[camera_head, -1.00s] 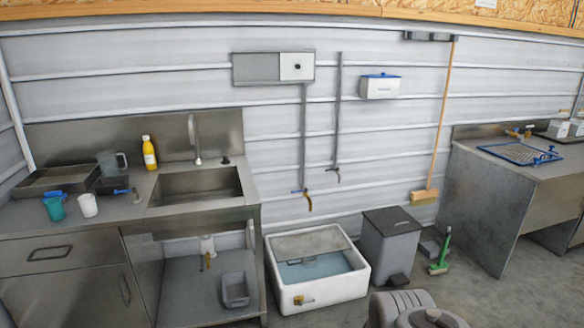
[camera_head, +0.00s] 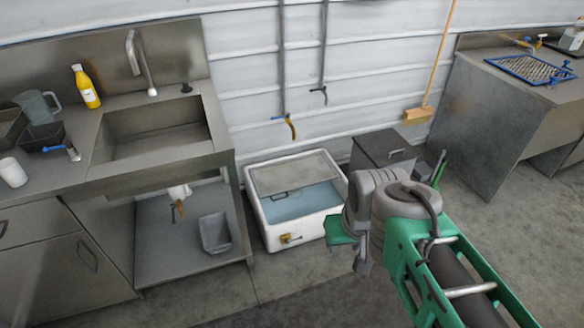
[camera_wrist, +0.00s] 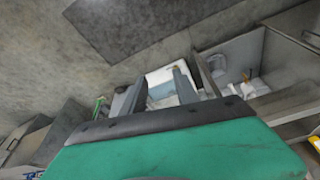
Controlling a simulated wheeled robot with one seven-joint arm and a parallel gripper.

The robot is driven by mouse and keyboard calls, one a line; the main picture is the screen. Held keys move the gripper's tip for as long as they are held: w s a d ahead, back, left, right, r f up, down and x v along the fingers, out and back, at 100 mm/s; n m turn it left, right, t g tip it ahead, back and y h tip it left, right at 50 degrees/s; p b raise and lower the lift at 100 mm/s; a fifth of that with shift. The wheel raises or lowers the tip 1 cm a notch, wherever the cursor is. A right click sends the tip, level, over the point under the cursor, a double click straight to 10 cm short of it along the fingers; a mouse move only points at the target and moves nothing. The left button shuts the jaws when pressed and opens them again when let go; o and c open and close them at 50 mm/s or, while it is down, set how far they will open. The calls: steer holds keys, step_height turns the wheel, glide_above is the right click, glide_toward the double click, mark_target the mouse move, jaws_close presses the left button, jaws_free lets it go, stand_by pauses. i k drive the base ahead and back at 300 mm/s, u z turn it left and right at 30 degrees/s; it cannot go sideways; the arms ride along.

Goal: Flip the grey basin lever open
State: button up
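A white basin (camera_head: 300,235) stands on the floor with water in it and a grey lid or panel (camera_head: 292,172) over its back part. A small brass valve (camera_head: 290,238) is on its front. In the head view my wrist hides part of the basin's right side.
A steel sink counter (camera_head: 155,160) stands left, with a yellow bottle (camera_head: 87,88) and a grey tub (camera_head: 215,233) below. A grey bin (camera_head: 384,147) and a leaning broom (camera_head: 420,113) are right of the basin. The floor in front is open.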

mark_target(295, 240)
steer(key=u, duration=0.3)
steer(key=i, duration=0.75)
steer(key=u, duration=0.65)
